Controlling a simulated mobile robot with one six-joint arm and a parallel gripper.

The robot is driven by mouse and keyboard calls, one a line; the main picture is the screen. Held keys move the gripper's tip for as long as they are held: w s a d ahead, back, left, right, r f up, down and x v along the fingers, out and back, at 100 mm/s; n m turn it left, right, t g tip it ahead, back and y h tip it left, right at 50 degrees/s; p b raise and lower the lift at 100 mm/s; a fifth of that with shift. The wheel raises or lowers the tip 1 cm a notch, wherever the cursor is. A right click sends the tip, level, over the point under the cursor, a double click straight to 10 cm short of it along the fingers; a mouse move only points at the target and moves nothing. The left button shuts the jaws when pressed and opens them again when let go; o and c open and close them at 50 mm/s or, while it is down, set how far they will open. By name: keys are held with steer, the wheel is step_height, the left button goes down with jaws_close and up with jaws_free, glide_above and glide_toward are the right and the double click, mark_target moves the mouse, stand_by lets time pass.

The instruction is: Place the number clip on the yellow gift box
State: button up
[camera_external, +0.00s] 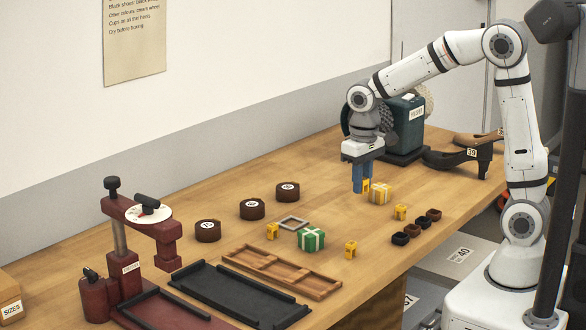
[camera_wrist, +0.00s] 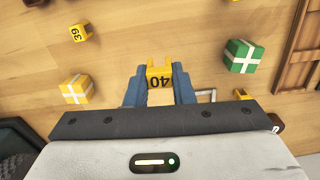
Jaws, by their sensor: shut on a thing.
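My gripper (camera_external: 362,178) is shut on a yellow number clip (camera_external: 366,185) and holds it above the table. In the wrist view the clip (camera_wrist: 159,74) reads 40 and sits between the blue fingers of my gripper (camera_wrist: 159,85). The yellow gift box (camera_external: 380,194) with a pale ribbon stands on the table, close beside the clip on its right in the external view. In the wrist view the yellow gift box (camera_wrist: 76,90) lies left of my gripper, apart from the clip.
A green gift box (camera_external: 311,239) stands nearer the front. Other yellow clips (camera_external: 400,212) stand around, one marked 39 (camera_wrist: 80,32). A wooden tray (camera_external: 300,278), a grey frame (camera_external: 291,223) and dark round tins (camera_external: 252,209) lie leftward.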

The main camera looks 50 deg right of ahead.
steer(key=w+d+r+p, duration=0.3)
steer(key=w+d, duration=0.2)
steer(key=d, duration=0.5)
steer(key=p, duration=0.3)
glide_above(379, 186)
steer(key=shift+n, duration=0.4)
step_height(379, 186, down, 4)
steer(key=shift+f, duration=2.55)
steer(key=shift+f, duration=0.15)
steer(key=o, duration=0.9)
steer(key=shift+o, duration=0.2)
